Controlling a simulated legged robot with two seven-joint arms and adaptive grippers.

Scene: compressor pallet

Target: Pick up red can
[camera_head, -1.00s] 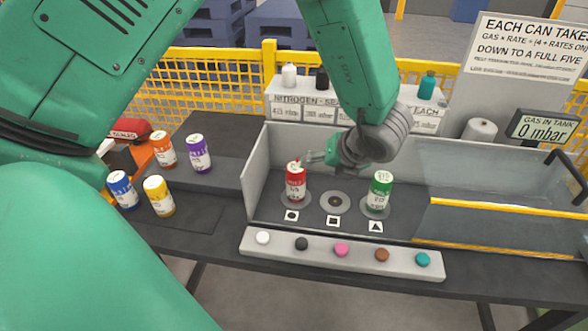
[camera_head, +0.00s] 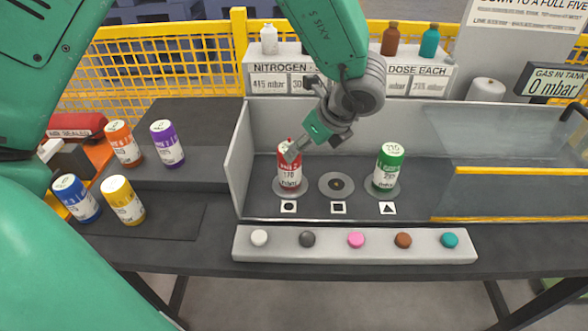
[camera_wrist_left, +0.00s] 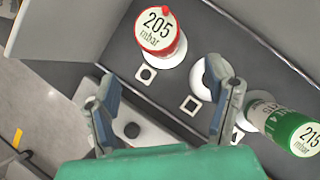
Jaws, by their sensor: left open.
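The red can (camera_head: 289,178) stands upright on the left round pad in the grey-walled tray, behind the circle label. In the left wrist view its white top, reading 205 mbar, shows at the top (camera_wrist_left: 158,32). My left gripper (camera_head: 292,152) reaches down from the upper right, its fingertips overlapping the can's upper right part in the head view. In the left wrist view the gripper (camera_wrist_left: 165,102) is open, its fingers wide apart with nothing between them. The can lies beyond the fingertips there. My right gripper is not in view.
A green can (camera_head: 387,169) stands on the right pad; the middle pad (camera_head: 336,185) is empty. Blue, yellow, orange and purple cans stand left. The tray's left wall (camera_head: 239,147) is close to the red can. A button strip (camera_head: 355,246) runs in front.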

